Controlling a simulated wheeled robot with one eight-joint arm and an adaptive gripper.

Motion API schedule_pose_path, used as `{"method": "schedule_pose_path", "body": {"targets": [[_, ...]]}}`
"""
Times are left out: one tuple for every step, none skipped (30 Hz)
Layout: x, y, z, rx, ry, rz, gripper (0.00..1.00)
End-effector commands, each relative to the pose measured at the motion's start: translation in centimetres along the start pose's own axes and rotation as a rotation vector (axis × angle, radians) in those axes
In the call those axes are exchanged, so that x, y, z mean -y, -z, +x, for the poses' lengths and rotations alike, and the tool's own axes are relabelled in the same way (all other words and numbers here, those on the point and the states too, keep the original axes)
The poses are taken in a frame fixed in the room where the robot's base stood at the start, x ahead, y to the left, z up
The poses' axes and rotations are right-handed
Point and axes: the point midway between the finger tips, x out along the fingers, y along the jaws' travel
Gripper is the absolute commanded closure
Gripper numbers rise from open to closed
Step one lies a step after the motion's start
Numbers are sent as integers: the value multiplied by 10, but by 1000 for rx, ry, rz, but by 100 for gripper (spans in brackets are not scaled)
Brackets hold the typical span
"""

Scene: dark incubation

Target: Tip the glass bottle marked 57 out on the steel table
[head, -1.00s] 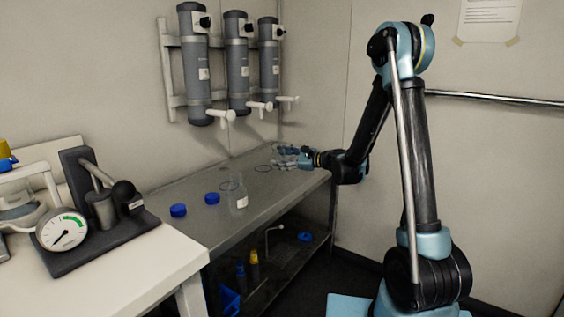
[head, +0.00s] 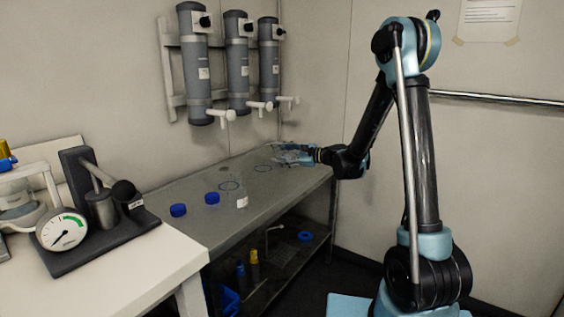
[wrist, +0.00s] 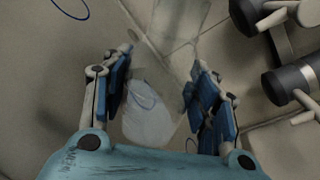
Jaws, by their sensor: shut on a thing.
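My gripper (head: 292,153) is at the far right end of the steel table (head: 185,189). In the wrist view my gripper (wrist: 162,92) has its blue-padded fingers on both sides of a clear glass bottle (wrist: 150,120) and is shut on it. The bottle is see-through and faint, and I cannot read a number on it or tell whether it holds liquid. The wrist view is turned, with the wall fittings at its right. A second clear glass bottle (head: 241,196) with a white label stands upright on the table, its mark too small to read.
Grey cylinders with white taps (head: 196,65) hang on the wall above. A gauge device (head: 62,231) stands on the white bench. A shelf below holds small items.

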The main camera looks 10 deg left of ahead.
Motion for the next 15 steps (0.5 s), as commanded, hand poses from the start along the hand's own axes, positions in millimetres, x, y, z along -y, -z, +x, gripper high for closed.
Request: {"method": "schedule_pose_path", "body": {"targets": [[2,-1,0,-4,0,-17,83],[3,-1,-1,-7,1,-33,83],[4,-2,-1,-11,1,-54,83],[6,-2,-1,-14,0,-70,83],[7,-3,-2,-17,1,-85,83],[8,-3,-2,-20,1,-104,83],[9,-3,-2,-22,0,-115,83],[10,-3,-2,-24,0,-126,83],[10,-4,-2,-26,0,-136,83],[11,-4,-2,-27,0,-141,83],[11,-4,-2,-28,0,-144,83],[11,-4,-2,-28,0,-146,83],[11,-4,-2,-28,0,-146,83],[11,-4,-2,-28,0,-146,83],[11,-4,-2,-28,0,-146,83]]}}
